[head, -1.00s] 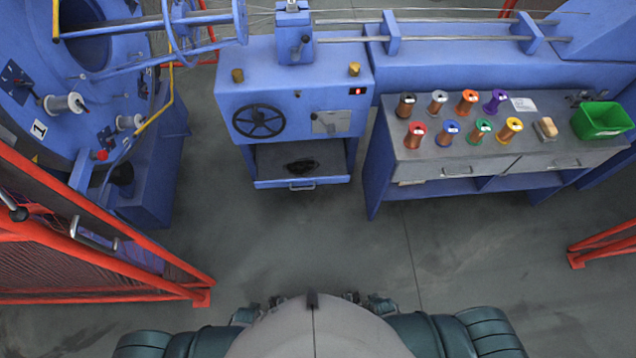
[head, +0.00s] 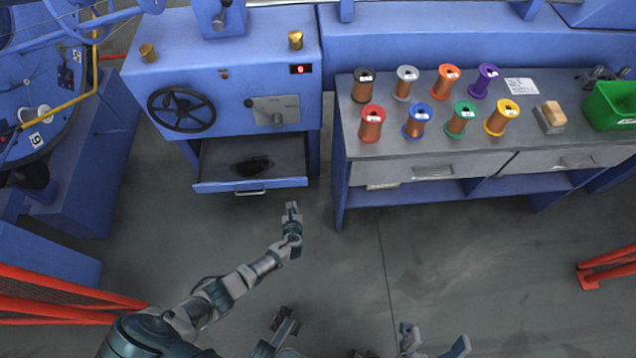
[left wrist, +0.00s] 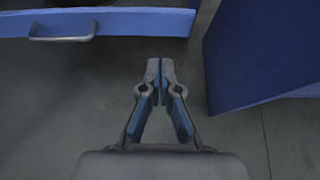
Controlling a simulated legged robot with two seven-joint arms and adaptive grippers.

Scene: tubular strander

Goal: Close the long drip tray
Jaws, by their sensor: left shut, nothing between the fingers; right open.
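The drip tray (head: 215,187) is a blue-fronted, drawer-like tray low in the blue machine cabinet, below the black handwheel. It stands open, its grey inside showing and a dark object (head: 252,166) lying in it. Its front handle (head: 249,192) also shows in the left wrist view (left wrist: 62,38). My left gripper (head: 292,208) is shut and empty, in front of and a little right of the tray front, apart from it. In the left wrist view the fingertips (left wrist: 161,65) are right of the handle, over floor. My right gripper (head: 435,342) is open and empty at the bottom edge.
The bench (head: 345,170) with several coloured spools and a green bin (head: 610,105) stands right of the cabinet; its blue side panel (left wrist: 262,55) is close right of my left gripper. Red fence parts (head: 70,310) are at lower left. The floor in front is clear.

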